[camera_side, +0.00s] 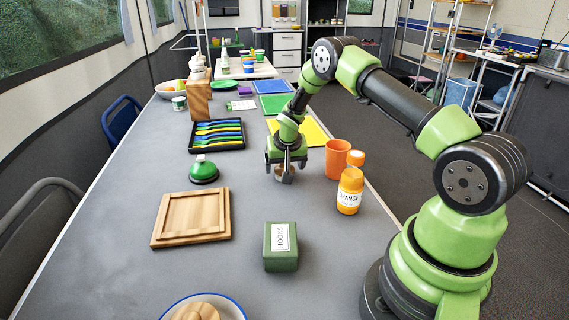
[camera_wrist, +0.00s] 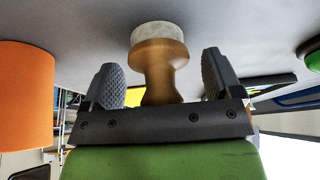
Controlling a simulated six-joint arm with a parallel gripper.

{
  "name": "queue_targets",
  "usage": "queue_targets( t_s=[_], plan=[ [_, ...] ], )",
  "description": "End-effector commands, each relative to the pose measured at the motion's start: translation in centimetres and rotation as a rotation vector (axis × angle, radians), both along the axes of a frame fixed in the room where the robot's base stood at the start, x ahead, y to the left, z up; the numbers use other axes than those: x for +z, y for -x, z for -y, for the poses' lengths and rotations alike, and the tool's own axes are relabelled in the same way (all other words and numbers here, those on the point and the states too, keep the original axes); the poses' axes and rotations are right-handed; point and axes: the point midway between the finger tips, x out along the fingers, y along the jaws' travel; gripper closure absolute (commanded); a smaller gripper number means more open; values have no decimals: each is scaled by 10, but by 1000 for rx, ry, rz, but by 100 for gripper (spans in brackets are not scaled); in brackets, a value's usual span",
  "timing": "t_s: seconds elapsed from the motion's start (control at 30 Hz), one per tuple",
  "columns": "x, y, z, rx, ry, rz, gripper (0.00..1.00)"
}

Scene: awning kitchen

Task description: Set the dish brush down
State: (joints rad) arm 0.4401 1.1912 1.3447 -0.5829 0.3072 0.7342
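The dish brush (camera_wrist: 160,62) has a tan wooden body and a pale bristle end, which faces the grey tabletop in the wrist view. My gripper (camera_wrist: 162,72) has one finger on each side of the brush, with a visible gap on both sides, so it is open around it. In the side view my gripper (camera_side: 279,174) points down, low over the table, and the brush (camera_side: 281,170) shows only partly between the fingers. The brush looks upright, bristles at or very near the tabletop; exact contact is hard to tell.
An orange cup (camera_side: 337,159) and an orange bottle (camera_side: 350,191) stand close to the right. A green domed object (camera_side: 203,171), a wooden tray (camera_side: 160,240) and a black cutlery tray (camera_side: 193,149) lie left. A green box (camera_side: 281,262) stands in front. Coloured mats lie behind.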

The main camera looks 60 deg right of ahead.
Motion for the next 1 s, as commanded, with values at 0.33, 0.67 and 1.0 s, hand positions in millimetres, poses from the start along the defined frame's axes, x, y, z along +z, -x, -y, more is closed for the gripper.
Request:
queue_targets(
  t_s=[0.33,0.67,1.0],
  plan=[
    [12,2,-2,0,0,1,15],
    [72,19,-19,-1,3,4,15],
    [113,32,-32,1,2,1,15]
  ],
)
